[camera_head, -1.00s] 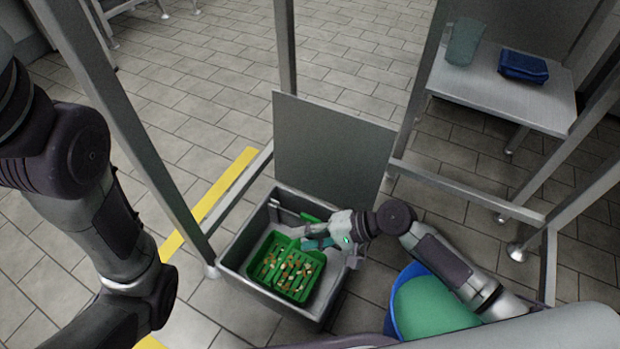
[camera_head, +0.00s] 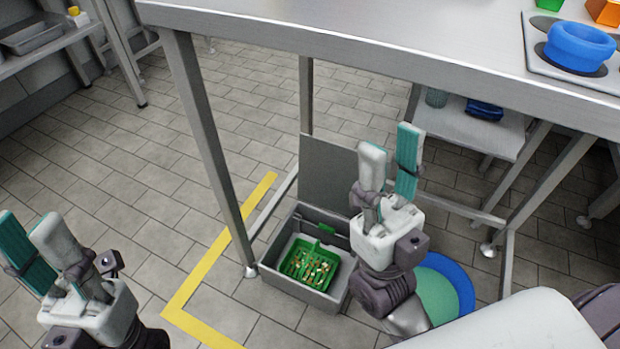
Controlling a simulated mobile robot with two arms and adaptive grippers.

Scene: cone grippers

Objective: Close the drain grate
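The drain is a grey box (camera_head: 271,283) on the floor under the steel table. Its flat grey lid, the grate (camera_head: 328,177), stands up at the back edge, so the drain is open. A green basket (camera_head: 297,262) with small tan and white bits sits inside. My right gripper (camera_head: 390,165) points up, in front of the table's underside and right of the lid in the picture. Its fingers are apart with nothing between them. My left gripper (camera_head: 32,235) is at the lower left, fingers apart and empty, away from the drain.
The steel table (camera_head: 400,45) spans above the drain, with legs around it. Yellow floor tape (camera_head: 206,262) runs left of the drain.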

